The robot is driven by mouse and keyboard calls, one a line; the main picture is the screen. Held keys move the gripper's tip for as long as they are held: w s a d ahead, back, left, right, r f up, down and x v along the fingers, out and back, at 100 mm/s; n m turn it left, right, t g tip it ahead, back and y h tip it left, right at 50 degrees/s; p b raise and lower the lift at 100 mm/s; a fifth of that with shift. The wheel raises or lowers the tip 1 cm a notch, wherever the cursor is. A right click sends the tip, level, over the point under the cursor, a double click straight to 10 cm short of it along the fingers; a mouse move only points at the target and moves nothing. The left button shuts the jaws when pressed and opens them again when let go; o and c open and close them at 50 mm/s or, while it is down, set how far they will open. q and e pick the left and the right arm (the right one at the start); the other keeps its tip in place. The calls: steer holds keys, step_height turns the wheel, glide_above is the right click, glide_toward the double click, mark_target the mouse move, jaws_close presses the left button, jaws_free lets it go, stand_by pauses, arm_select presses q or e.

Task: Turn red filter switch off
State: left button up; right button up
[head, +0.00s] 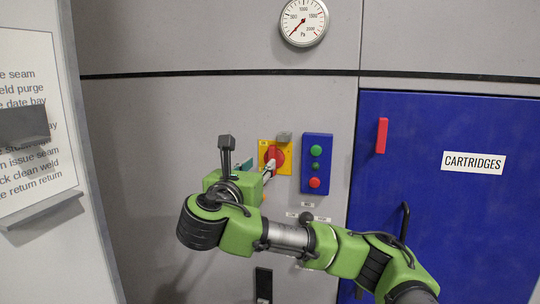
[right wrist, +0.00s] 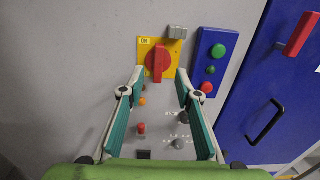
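The red filter switch (head: 275,154) is a round red knob with a raised grip bar on a yellow plate (right wrist: 174,47) on the grey wall. In the right wrist view the knob (right wrist: 159,60) has its bar upright, and an "ON" label shows at the plate's upper left. My right gripper (head: 268,170) is in front of the plate, partly covering it in the head view. In the right wrist view its fingers (right wrist: 160,76) are wide apart, one on each side of the bar's lower end, with nothing held. Contact cannot be told. My left gripper is not in view.
A blue button box (head: 316,142) with green and red buttons is just right of the switch. A grey block (right wrist: 177,32) is at the plate's upper right. Small knobs (right wrist: 142,128) are below. A blue cartridge door (head: 480,200) with a red handle (head: 381,135) is farther right.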

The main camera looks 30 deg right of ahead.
mark_target(271, 153)
steer(key=p+x, duration=0.2)
steer(key=x, duration=0.8)
steer(key=shift+a+r+p, duration=0.1)
steer(key=shift+p, duration=0.25)
steer(key=shift+w+d, duration=0.35)
jaws_close()
